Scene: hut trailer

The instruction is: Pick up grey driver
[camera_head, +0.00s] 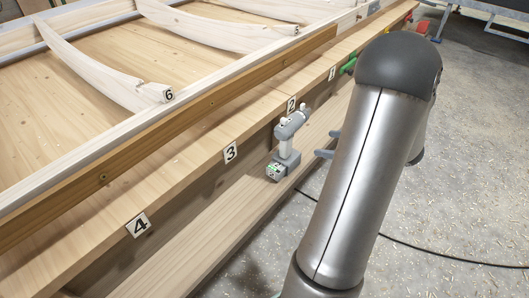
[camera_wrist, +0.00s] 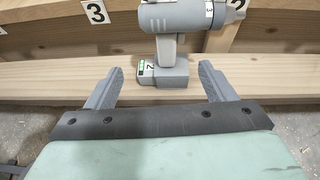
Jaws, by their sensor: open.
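The grey driver (camera_head: 285,148) stands upright on its battery base on the lower wooden ledge, close to the 2 label. In the wrist view the driver (camera_wrist: 167,46) is straight ahead, with its base on the plank and its nose to the right. My gripper (camera_wrist: 160,80) is open and empty, its two grey fingers pointing toward the driver's base from either side. The fingers look just short of the base, with no clear contact. In the head view my gripper (camera_head: 324,153) is mostly hidden behind my arm; only fingertips show right of the driver.
A wooden beam with number labels 4 (camera_head: 138,225), 3 (camera_head: 230,152) and 2 (camera_head: 291,104) runs behind the driver. Curved wooden ribs (camera_head: 105,75) lie in the frame beyond. A green tool (camera_head: 348,66) and red clamp (camera_head: 422,27) are farther along. A black cable (camera_head: 430,256) crosses the floor.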

